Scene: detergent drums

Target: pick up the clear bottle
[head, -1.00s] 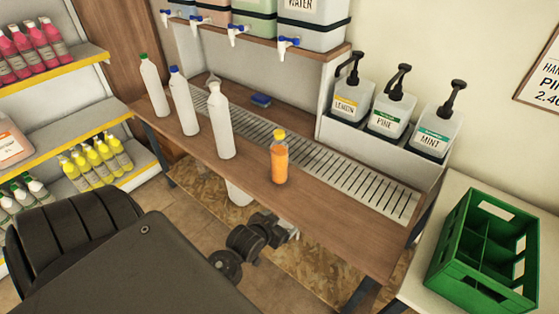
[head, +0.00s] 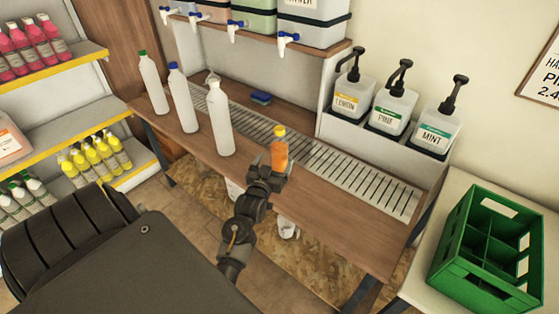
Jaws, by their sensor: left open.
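A see-through bottle with orange contents and an orange-yellow cap (head: 279,148) stands upright near the front edge of the wooden bench (head: 330,220). It is the only bottle here that looks clear. My left gripper (head: 271,172) is open, just in front of the bottle, and covers its lower part. I cannot tell whether the fingers are around the bottle or touching it. My right gripper is not in view.
Three white bottles stand left of it, with a green cap (head: 152,84), a blue cap (head: 183,100) and a pale top (head: 220,120). A metal drain grate (head: 330,165) and blue sponge (head: 261,98) lie behind. A green crate (head: 487,250) stands right.

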